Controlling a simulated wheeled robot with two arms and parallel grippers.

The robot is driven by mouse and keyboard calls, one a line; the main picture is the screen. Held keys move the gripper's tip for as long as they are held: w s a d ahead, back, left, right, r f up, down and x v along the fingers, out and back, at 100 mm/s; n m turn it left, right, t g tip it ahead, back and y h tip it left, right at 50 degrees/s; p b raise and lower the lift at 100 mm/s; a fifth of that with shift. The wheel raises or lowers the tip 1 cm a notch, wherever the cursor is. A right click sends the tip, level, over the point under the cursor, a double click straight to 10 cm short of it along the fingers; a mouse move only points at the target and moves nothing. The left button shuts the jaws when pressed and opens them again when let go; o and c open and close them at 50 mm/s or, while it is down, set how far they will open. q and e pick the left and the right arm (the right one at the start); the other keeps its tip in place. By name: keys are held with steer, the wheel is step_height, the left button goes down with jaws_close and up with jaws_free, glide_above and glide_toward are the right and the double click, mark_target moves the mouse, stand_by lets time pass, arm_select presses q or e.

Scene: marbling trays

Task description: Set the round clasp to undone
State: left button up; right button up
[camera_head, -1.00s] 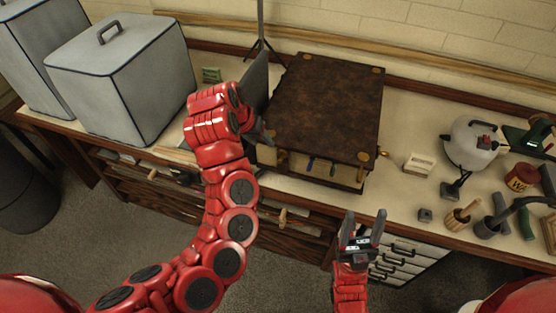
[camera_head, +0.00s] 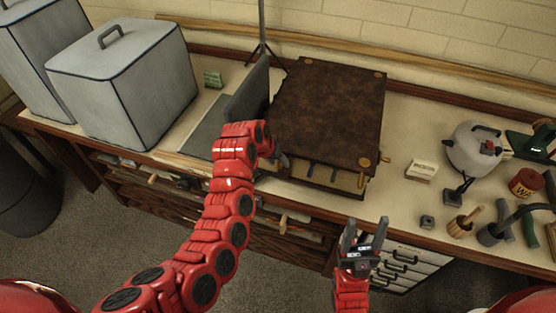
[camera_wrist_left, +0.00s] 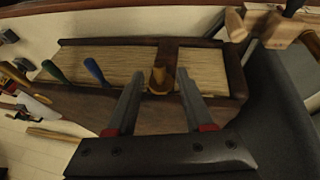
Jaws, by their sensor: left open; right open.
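A dark brown box (camera_head: 330,110) with brass corners stands on the bench, its pale front partly hidden by my left arm. In the left wrist view, a rounded tan-brass piece (camera_wrist_left: 158,80), seemingly the round clasp, sits at the lower end of a dark strip on the box front. My left gripper (camera_head: 279,160) is open at the front left of the box. In the wrist view its fingers lie on either side of that piece; contact cannot be told. Another brass fitting (camera_head: 384,157) shows at the box's right front corner. My right gripper (camera_head: 365,232) is open and empty, before the bench.
An upright dark panel (camera_head: 247,92) stands left of the box. Two grey covered bins (camera_head: 125,80) stand farther left. Blue and green handles (camera_wrist_left: 95,72) project from the box front.

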arm_select(q)
steer(key=shift+d+f, duration=0.15)
steer(key=shift+f, duration=0.2)
steer(key=shift+c, duration=0.2)
jaws_close()
stand_by(1.1)
